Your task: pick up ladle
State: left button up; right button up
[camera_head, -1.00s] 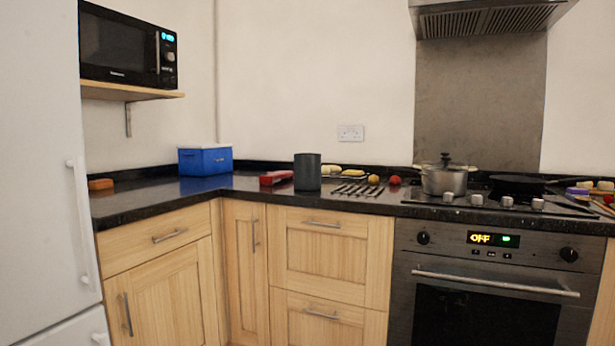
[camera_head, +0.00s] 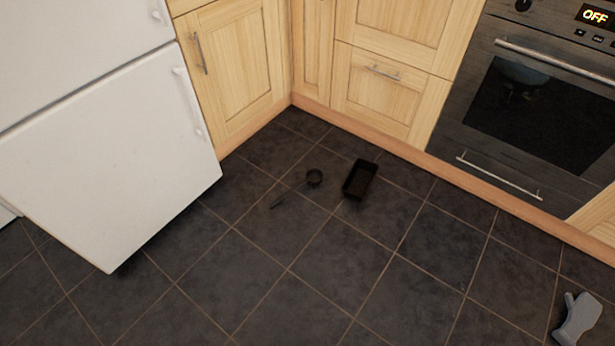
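A dark ladle (camera_head: 313,178) lies on the dark tiled floor near the middle of the view. Neither of my grippers shows in the view.
A black rectangular tray (camera_head: 360,180) lies on the floor right of the ladle. A grey oven mitt (camera_head: 577,318) lies at the lower right. The white fridge (camera_head: 110,130) stands left, wooden cabinets (camera_head: 385,75) and the oven (camera_head: 540,110) behind. Floor in front is clear.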

aim_at(314, 176)
jog(key=u, duration=0.25)
jog(key=i+l+u, duration=0.1)
jog(key=u, duration=0.25)
jog(key=i+l+u, duration=0.2)
jog(key=u, duration=0.2)
jog(key=i+l+u, duration=0.1)
jog(key=u, duration=0.25)
jog(key=l, duration=0.1)
